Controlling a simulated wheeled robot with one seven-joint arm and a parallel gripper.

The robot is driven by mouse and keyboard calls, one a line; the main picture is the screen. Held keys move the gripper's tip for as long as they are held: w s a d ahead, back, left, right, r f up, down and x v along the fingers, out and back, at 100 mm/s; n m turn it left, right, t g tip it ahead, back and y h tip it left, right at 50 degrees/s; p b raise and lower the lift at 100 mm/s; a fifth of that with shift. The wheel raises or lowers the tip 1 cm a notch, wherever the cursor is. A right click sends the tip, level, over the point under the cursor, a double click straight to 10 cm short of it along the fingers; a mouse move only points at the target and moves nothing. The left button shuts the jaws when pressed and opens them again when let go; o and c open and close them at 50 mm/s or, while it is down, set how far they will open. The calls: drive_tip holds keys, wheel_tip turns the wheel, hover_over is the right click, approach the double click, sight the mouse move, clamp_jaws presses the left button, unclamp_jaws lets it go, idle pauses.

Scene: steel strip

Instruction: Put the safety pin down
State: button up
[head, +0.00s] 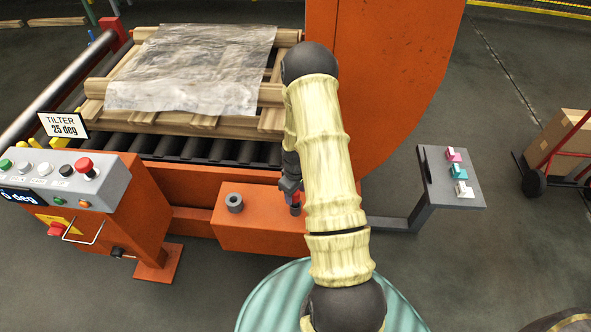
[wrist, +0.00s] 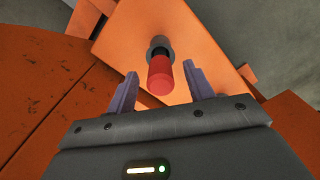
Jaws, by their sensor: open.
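The safety pin shows as a red grip (wrist: 160,76) with a dark part beyond it in the wrist view. It stands in a grey collar (wrist: 158,42) on the orange block. My gripper (wrist: 160,70) is open, with one finger on each side of the red grip and a visible gap on both sides. A second grey collar (head: 234,202), with an open top, stands on the orange block (head: 260,232) to the left.
A control console (head: 75,180) with buttons stands at the left. A roller bed (head: 210,150) carries a wooden pallet with a wrapped sheet (head: 190,65). A grey shelf (head: 440,190) with small coloured blocks is at the right. My arm covers the block's right side.

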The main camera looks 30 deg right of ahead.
wheel_tip(320, 180, up, 14)
drive_tip(key=p, duration=0.2)
drive_tip(key=shift+f, duration=0.25)
idle(0.6)
drive_tip(key=s+a+r+m+t, duration=0.35)
drive_tip(key=s+a+r, duration=0.9)
drive_tip(key=r, duration=0.45)
wheel_tip(320, 180, up, 19)
drive_tip(key=a+p, duration=0.1)
drive_tip(key=p, duration=1.8)
drive_tip(key=shift+m+g, duration=0.45)
drive_tip(key=shift+f, duration=0.15)
drive_tip(key=shift+a, duration=0.2)
